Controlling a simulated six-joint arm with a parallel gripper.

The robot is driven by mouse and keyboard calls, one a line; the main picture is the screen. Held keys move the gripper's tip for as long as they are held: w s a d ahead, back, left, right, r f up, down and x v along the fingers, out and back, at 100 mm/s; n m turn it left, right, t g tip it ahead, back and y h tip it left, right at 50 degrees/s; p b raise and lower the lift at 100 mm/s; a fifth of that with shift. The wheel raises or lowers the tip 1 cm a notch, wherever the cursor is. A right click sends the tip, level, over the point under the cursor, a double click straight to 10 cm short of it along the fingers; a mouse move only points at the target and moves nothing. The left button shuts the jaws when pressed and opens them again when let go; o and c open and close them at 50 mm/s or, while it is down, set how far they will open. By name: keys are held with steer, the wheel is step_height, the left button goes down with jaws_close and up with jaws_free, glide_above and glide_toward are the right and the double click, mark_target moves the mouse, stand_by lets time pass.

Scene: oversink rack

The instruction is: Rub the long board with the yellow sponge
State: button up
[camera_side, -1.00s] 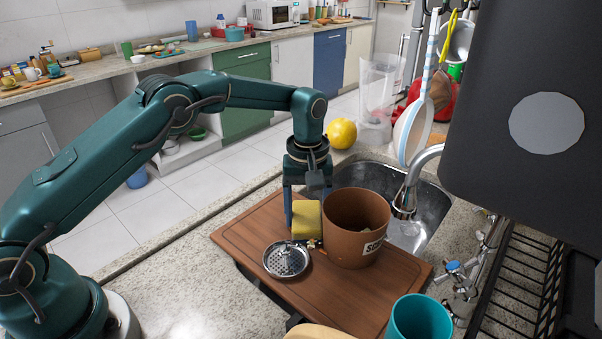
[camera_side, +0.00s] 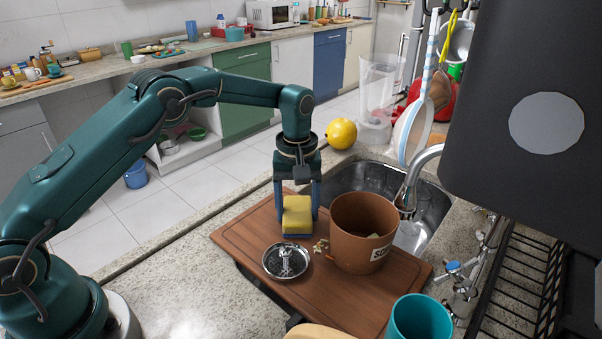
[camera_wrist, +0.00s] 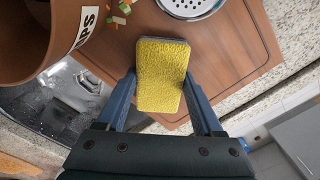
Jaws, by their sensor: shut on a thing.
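The long board (camera_side: 330,293) is a brown wooden board lying across the sink; it also shows in the wrist view (camera_wrist: 235,50). My gripper (camera_side: 297,213) is shut on the yellow sponge (camera_side: 297,214), with one finger on each side of it. The sponge also shows in the wrist view (camera_wrist: 160,75), yellow face toward the camera. In the side view it has a dark blue layer at its bottom, at the board's surface near the far left edge. Whether it touches the board is hard to tell.
A brown labelled pot (camera_side: 358,243) stands on the board right of the sponge. A metal strainer (camera_side: 285,261) lies in front of the sponge. Small scraps (camera_side: 321,246) lie between them. The sink (camera_side: 350,180) is behind; a teal cup (camera_side: 418,318) stands at front right.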

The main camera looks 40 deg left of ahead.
steer(key=shift+a+f, duration=0.2)
steer(key=shift+a, duration=1.85)
steer(key=shift+r, duration=3.1)
steer(key=shift+r, duration=0.1)
steer(key=shift+r, duration=1.4)
steer(key=shift+f, duration=0.1)
steer(key=shift+d+f, duration=0.1)
steer(key=shift+f, duration=3.2)
steer(key=shift+f, duration=1.05)
